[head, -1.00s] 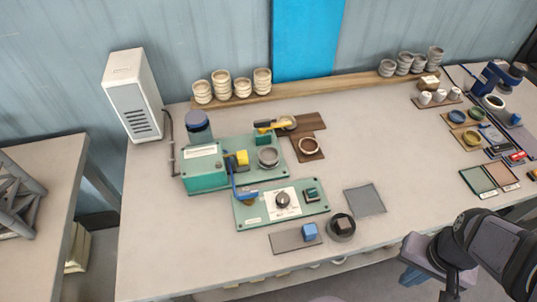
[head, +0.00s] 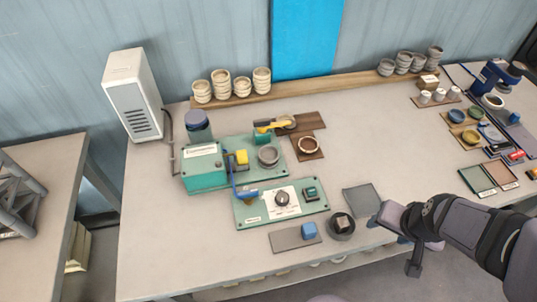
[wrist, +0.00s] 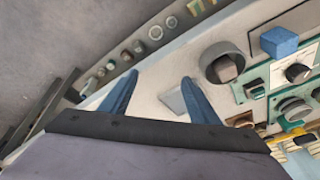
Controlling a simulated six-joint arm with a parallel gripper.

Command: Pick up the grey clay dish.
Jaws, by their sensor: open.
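A round dark-grey dish (head: 332,235) stands near the table's front edge with a small brownish-grey cube (head: 343,222) in it. The dish also shows in the wrist view (wrist: 210,72). Another grey round dish (head: 268,165) sits on the green machine (head: 204,172) behind the control panel. I cannot tell which one is clay. My gripper (wrist: 157,80) is open, with two blue fingers apart and nothing between them. In the head view it is at the table's front edge, right of the nearer dish and apart from it. Its fingers are not clear in that view.
A blue cube (head: 309,229) on a grey plate (head: 287,240) is left of the nearer dish. A flat grey pad (head: 362,200) lies behind my gripper. The green control panel (head: 248,213) has a dark knob. Table space at the front left is clear.

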